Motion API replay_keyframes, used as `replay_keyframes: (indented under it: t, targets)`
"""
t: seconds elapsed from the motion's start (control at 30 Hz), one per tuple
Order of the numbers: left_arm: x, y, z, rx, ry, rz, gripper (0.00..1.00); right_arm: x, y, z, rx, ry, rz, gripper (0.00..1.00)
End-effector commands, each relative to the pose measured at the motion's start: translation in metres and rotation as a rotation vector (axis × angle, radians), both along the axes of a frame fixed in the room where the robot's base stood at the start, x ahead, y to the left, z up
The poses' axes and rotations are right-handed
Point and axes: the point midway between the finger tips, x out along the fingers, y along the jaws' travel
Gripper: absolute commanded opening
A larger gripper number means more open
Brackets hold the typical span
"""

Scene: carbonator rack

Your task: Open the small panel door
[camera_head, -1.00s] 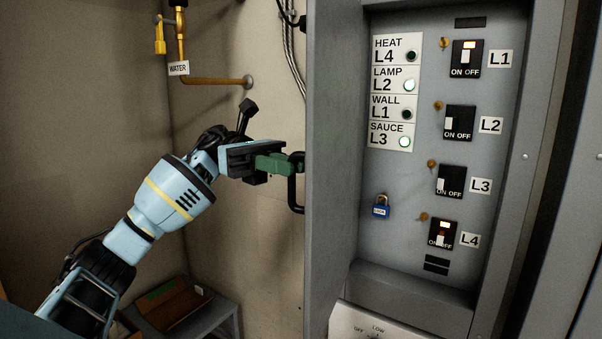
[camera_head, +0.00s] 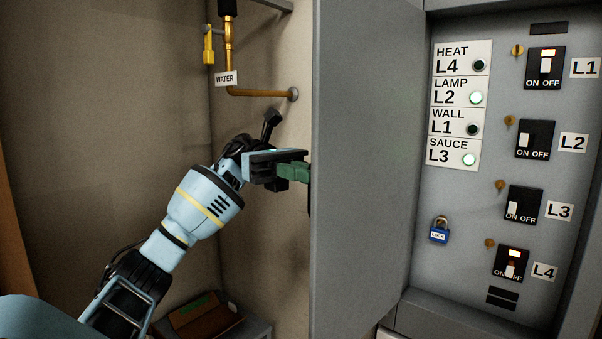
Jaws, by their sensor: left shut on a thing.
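The grey panel door (camera_head: 362,170) stands swung open at the left side of the panel box, its inner face toward me. Behind it the panel interior (camera_head: 470,210) shows switches and labels. My left gripper (camera_head: 300,172) reaches in from the left with green fingers at the door's free edge. It is shut on the door handle, which is mostly hidden behind the door. My right gripper is not in view.
Several switches, L1 (camera_head: 546,68) at the top, line the panel's right side. A blue padlock (camera_head: 439,231) hangs on the panel. A brass water pipe (camera_head: 262,93) runs along the wall behind my arm. A low stand (camera_head: 240,328) with a box is below.

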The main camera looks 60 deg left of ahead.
Motion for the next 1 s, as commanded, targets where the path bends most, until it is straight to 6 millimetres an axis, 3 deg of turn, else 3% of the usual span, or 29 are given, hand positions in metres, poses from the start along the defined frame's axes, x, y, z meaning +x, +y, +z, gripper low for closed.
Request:
replay_keyframes:
  t: [0.47, 0.5, 0.67, 1.0]
  targets:
    - [0.0048, 0.0019, 0.0001, -0.01, 0.004, 0.02, 0.0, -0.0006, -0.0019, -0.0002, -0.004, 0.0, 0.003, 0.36]
    - [0.0049, 0.0019, 0.0001, -0.01, 0.005, 0.02, 0.13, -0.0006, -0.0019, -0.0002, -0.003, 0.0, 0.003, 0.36]
    - [0.0045, 0.0014, 0.0, -0.009, 0.004, 0.018, 0.33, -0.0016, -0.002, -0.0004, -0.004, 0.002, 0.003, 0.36]
    - [0.0033, 0.0005, -0.0002, -0.007, 0.003, 0.012, 0.33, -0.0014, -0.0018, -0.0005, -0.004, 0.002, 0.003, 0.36]
